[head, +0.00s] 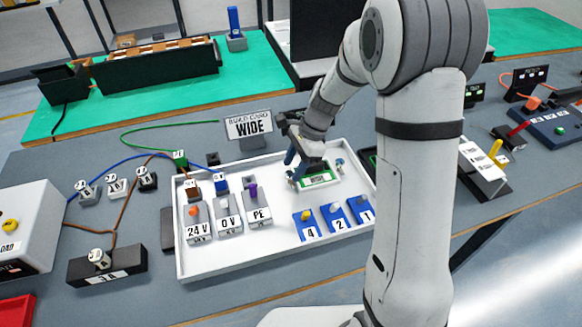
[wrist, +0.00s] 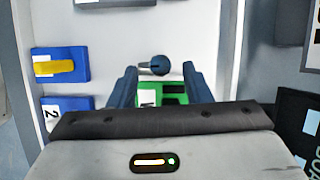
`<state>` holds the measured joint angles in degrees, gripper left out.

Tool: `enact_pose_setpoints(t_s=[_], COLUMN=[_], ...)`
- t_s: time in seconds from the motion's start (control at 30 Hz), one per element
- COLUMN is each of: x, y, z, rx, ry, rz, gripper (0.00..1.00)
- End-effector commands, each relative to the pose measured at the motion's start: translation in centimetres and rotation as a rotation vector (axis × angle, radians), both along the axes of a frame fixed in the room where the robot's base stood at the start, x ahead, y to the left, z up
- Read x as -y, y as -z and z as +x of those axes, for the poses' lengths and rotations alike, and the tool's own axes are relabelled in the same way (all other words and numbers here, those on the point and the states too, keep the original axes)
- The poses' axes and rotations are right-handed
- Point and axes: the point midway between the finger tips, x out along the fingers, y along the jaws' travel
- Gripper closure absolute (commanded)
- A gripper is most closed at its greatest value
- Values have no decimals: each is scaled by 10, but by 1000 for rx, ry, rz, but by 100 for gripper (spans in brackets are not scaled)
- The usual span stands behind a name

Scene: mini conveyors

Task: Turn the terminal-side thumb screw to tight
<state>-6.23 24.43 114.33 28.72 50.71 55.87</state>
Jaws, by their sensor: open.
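A green module (head: 318,181) with a white label lies in the white tray (head: 300,262). My gripper (head: 294,172) is low over its left end, on the side towards the terminal blocks. A small blue-grey knob (head: 340,163), which looks like a thumb screw, is at the module's right end. In the wrist view, a dark round-headed thumb screw (wrist: 160,66) shows between the fingertips of my gripper (wrist: 161,70), which are open and apart, with the green module (wrist: 175,88) just below it. I cannot tell whether the fingers touch the screw, nor how tight it is.
Grey terminal blocks marked 24V (head: 199,230), 0V (head: 229,222) and PE (head: 258,212) stand left in the tray. Blue numbered blocks (head: 334,219) stand in front. A sign reading WIDE (head: 249,125) stands behind the tray. Wires run at the left.

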Motion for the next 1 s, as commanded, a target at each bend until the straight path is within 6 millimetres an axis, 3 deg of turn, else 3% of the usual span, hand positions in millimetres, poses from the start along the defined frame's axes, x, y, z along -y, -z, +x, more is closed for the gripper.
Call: enact_pose_setpoints(t_s=[0.1,0.4,0.9,1.0], x=[-3,-4,-5,-9], y=[9,11,11,11], z=[-2,-2,-2,-2], rx=[-1,0,0,0], ry=[0,-1,-2,-4], rz=[0,0,-1,0], gripper=[56,56,97,100])
